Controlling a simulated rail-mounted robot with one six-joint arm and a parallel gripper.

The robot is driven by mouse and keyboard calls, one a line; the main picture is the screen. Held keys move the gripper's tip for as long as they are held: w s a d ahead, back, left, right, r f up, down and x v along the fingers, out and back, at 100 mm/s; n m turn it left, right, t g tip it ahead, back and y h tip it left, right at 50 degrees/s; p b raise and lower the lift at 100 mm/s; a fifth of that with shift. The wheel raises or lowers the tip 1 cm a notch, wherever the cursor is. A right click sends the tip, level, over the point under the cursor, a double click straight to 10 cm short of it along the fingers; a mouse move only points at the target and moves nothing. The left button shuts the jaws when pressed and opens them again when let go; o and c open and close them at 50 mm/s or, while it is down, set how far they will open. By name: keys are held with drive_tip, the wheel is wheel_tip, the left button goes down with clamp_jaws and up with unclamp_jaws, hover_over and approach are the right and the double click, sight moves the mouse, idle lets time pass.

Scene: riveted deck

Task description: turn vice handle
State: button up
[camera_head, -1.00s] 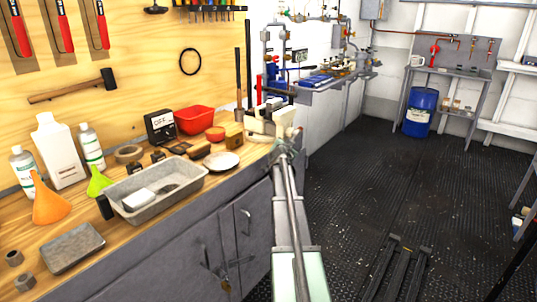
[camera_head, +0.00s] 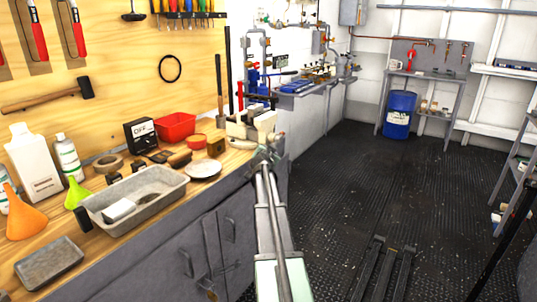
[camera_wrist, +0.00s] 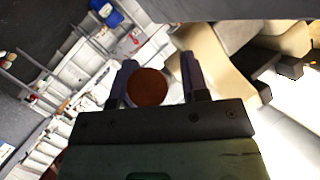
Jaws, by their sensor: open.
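The cream-coloured vice (camera_head: 264,121) stands at the far right end of the wooden bench. My gripper (camera_head: 263,156) is just in front of it, at the bench's corner; its fingers are too small to make out in the head view. In the wrist view the two dark fingers of my gripper (camera_wrist: 157,79) are apart. A round reddish-brown end (camera_wrist: 147,88) shows between them, perhaps the vice handle's end; I cannot tell whether the fingers touch it. The beige vice body (camera_wrist: 200,58) is right beside the right finger. The rest of the handle is hidden.
The bench holds a grey tray (camera_head: 91,213), a white plate (camera_head: 203,169), a red bin (camera_head: 175,127) and an orange funnel (camera_head: 27,218). Drawers and cupboards (camera_head: 190,250) front it. The dark deck (camera_head: 400,190) to the right is largely open; a blue barrel (camera_head: 398,115) stands at the back.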

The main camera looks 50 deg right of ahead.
drive_tip(key=p+v, duration=0.2)
drive_tip(key=v, duration=0.8)
drive_tip(key=shift+s+a+p, duration=0.2)
drive_tip(key=shift+a+p, duration=0.1)
drive_tip(key=shift+c, duration=0.3)
